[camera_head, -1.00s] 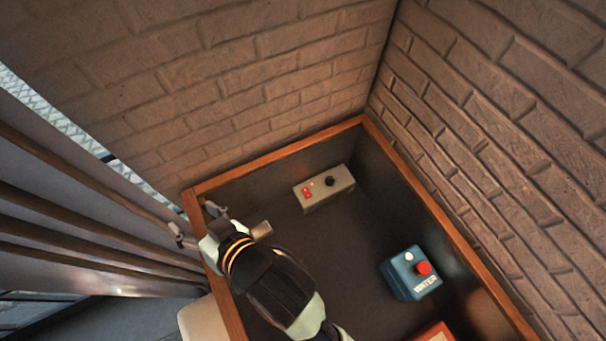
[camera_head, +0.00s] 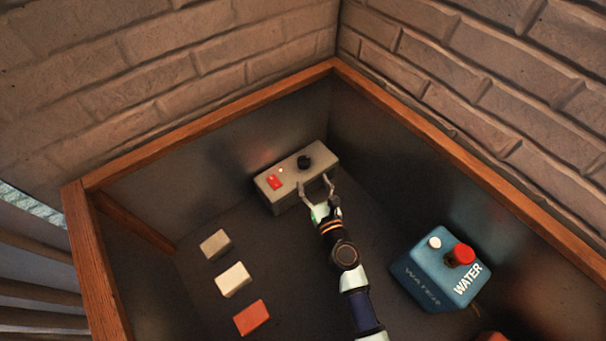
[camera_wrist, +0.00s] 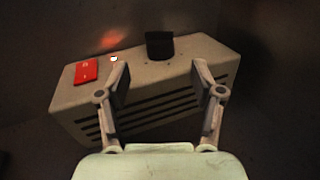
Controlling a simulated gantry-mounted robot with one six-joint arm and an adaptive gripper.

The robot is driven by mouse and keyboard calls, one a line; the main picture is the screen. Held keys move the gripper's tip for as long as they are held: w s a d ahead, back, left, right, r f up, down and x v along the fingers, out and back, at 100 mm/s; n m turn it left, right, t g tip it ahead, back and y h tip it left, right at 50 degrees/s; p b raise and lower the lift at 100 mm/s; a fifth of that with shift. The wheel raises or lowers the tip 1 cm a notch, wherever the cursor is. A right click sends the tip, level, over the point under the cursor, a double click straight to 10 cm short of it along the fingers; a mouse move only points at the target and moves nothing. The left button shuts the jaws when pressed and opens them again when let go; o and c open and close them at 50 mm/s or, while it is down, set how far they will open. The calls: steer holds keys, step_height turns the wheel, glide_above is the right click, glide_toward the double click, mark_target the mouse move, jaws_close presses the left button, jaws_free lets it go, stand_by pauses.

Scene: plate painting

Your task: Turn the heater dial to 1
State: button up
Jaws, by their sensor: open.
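The heater is a beige-grey box (camera_head: 292,180) at the back of the dark booth floor. It also fills the middle of the wrist view (camera_wrist: 150,92), with dark slots on its front. Its black dial (camera_head: 304,162) is on the top face, right of centre, and shows in the wrist view (camera_wrist: 159,45). The number marks around the dial are too small to read. A red switch (camera_wrist: 86,72) and a small white light (camera_wrist: 114,59) are left of the dial. My gripper (camera_head: 315,186) is open and empty at the heater's front edge, with the dial just beyond its fingertips.
A blue WATER box (camera_head: 436,272) with a red button (camera_head: 462,254) and a white knob stands at the right. A grey block (camera_head: 215,244), a cream block (camera_head: 233,279) and an orange-red block (camera_head: 252,317) lie at the left. Wooden-edged walls enclose the floor.

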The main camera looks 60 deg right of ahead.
mark_target(306, 166)
steer(key=b+x, duration=0.1)
steer(key=x, duration=0.7)
steer(key=shift+r, duration=0.1)
steer(key=shift+a, duration=0.1)
steer(key=c, duration=1.1)
